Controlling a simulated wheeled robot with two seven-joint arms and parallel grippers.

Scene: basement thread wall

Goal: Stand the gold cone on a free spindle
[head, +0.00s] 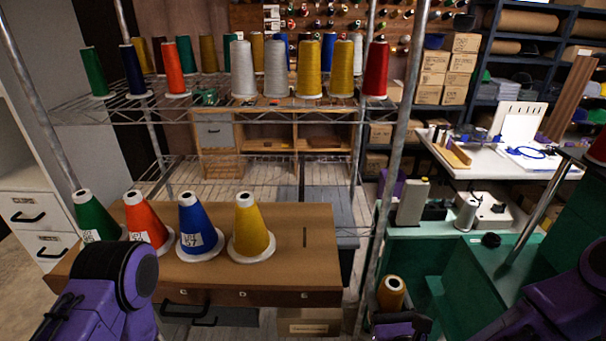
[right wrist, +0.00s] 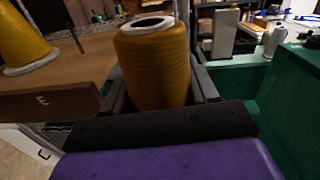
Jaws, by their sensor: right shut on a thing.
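The gold cone (head: 391,293) is upright in my right gripper (head: 396,306), low and to the right of the brown board (head: 320,262). In the right wrist view the gold cone (right wrist: 152,72) sits between the two dark fingers of my right gripper (right wrist: 160,88), its pale top ring showing and its base hidden. A bare, thin dark spindle (head: 305,237) stands near the board's right end. It also shows in the right wrist view (right wrist: 76,40). My left arm shows at lower left, but its gripper is not visible.
On the board stand green (head: 96,218), orange (head: 147,222), blue (head: 198,228) and yellow (head: 250,228) cones. A wire shelf (head: 215,108) with several cones is behind. A metal post (head: 384,190) rises right of the board. A green bench (head: 440,250) lies at right.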

